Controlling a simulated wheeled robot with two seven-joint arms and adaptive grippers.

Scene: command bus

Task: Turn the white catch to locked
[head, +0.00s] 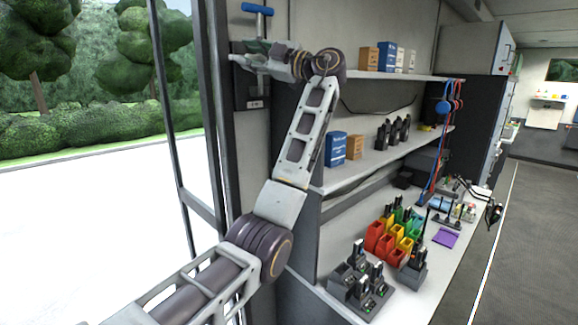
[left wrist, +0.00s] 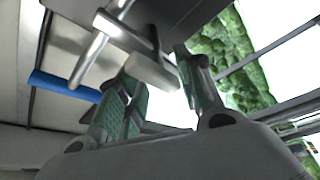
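My left gripper (head: 243,60) is raised at the dark panel (head: 241,92) on the wall beside the doorway, in the head view. In the left wrist view its two green-padded fingers (left wrist: 160,95) stand apart. The white catch (left wrist: 152,72) shows as a pale block between and just beyond the fingertips, close to both. I cannot tell whether either finger touches it. My right gripper is not in view.
A blue handle (head: 257,9) sits above the gripper and also shows in the left wrist view (left wrist: 62,86). A door frame (head: 185,140) stands to the left. Shelves (head: 385,160) with boxes and a counter (head: 435,270) with radios and coloured bins are to the right.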

